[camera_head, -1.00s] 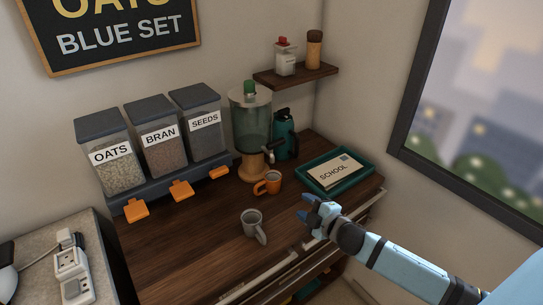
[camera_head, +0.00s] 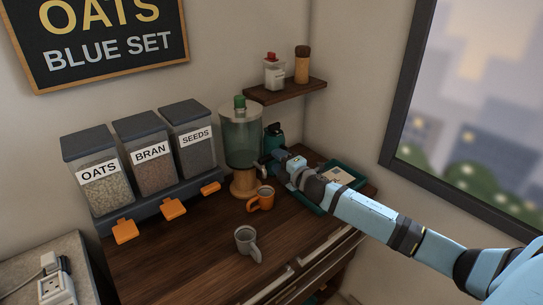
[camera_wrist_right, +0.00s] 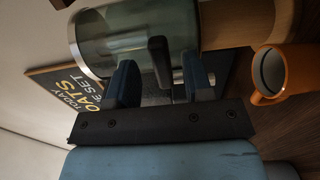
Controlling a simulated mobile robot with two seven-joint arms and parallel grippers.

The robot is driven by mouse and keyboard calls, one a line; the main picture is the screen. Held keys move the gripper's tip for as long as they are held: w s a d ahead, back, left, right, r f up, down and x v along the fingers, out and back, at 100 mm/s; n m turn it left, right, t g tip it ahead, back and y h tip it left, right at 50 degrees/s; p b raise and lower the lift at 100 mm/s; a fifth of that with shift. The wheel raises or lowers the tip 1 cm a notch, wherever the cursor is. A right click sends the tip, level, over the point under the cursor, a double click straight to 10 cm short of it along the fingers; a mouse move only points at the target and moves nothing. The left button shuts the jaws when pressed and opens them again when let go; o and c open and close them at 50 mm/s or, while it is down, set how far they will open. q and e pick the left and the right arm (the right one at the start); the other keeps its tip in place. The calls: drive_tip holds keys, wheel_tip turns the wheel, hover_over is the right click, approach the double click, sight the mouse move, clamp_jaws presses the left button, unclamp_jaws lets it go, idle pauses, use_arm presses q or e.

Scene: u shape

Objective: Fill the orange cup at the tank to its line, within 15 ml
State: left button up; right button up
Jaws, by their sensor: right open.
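The orange cup (camera_head: 261,199) stands upright on the wooden counter, in front of the tank's wooden base. It also shows in the right wrist view (camera_wrist_right: 287,73), where its inside looks dark; I cannot make out a line or any water. The tank (camera_head: 241,139) is a clear cylinder with a green knob on top, and its tap (camera_head: 263,170) sticks out low on the right. My right gripper (camera_head: 272,160) is open beside the tap. In the right wrist view its fingers (camera_wrist_right: 158,80) stand in front of the tank (camera_wrist_right: 120,35), with the tap partly hidden behind them. My left gripper is out of view.
Dispensers of oats (camera_head: 100,187), bran and seeds stand left. A green tray (camera_head: 357,178) is partly hidden by my right arm. The counter's left front is clear.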

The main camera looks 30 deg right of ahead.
sight(273, 159)
drive_tip(key=shift+w+a, duration=0.15)
drive_tip(key=shift+w, duration=1.55)
clamp_jaws()
drive_tip(key=shift+s+a+m+h, duration=0.15)
drive_tip(key=shift+m+h, duration=0.25)
drive_tip(key=shift+h, duration=0.2)
drive_tip(key=shift+s+m+h, duration=0.2)
drive_tip(key=shift+m+h, duration=0.35)
drive_tip(key=shift+h, duration=0.3)
drive_tip(key=shift+s+m+h, duration=0.15)
drive_tip(key=shift+m+h, duration=0.4)
drive_tip(key=shift+h, duration=0.3)
unclamp_jaws()
